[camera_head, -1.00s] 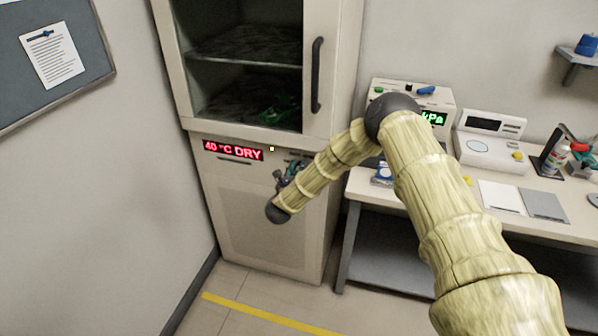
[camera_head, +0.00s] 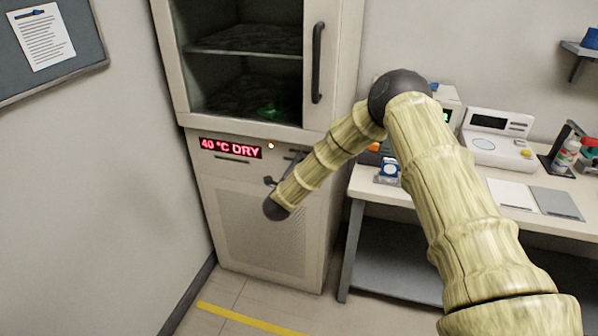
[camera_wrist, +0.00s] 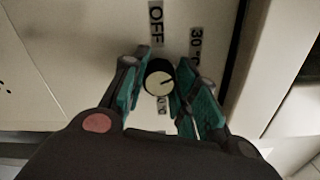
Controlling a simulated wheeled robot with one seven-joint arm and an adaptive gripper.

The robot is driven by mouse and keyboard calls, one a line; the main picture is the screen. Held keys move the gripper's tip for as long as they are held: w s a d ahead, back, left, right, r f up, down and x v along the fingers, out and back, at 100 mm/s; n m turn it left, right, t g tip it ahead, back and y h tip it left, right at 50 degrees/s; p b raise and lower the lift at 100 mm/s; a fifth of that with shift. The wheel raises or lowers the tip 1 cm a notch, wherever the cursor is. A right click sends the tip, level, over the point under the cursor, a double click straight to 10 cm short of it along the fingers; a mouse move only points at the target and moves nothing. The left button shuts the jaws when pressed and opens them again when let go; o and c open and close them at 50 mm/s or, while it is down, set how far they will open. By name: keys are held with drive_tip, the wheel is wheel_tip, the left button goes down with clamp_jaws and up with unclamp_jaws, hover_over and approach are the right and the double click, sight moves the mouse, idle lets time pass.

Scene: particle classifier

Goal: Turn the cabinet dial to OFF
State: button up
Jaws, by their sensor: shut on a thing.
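The cabinet (camera_head: 335,60) stands ahead with its dial on the panel below the glass door; my forearm hides the dial in the head view. In the wrist view the dial (camera_wrist: 159,78) is a round black knob with a pale face and a dark mark pointing roughly right. An OFF label (camera_wrist: 155,25) is above it, a 30° label (camera_wrist: 196,42) at upper right, and a partly hidden label below. My gripper (camera_wrist: 160,80) is shut on the dial, one teal finger on each side. In the head view my gripper is mostly hidden behind my wrist.
A red display (camera_head: 231,148) on the cabinet reads 40 °C DRY, with a small pale light (camera_head: 271,146) beside it. A bench (camera_head: 365,190) with instruments stands at right. The cabinet's door handle (camera_head: 318,62) is above my arm. Floor left of the bench is clear.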

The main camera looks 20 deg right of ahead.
drive_tip(key=n+b, duration=0.3)
drive_tip(key=n, duration=0.9)
drive_tip(key=shift+f+n, duration=0.15)
drive_tip(key=shift+n, duration=0.25)
idle(0.3)
drive_tip(key=o, duration=1)
drive_tip(key=v, duration=1.2)
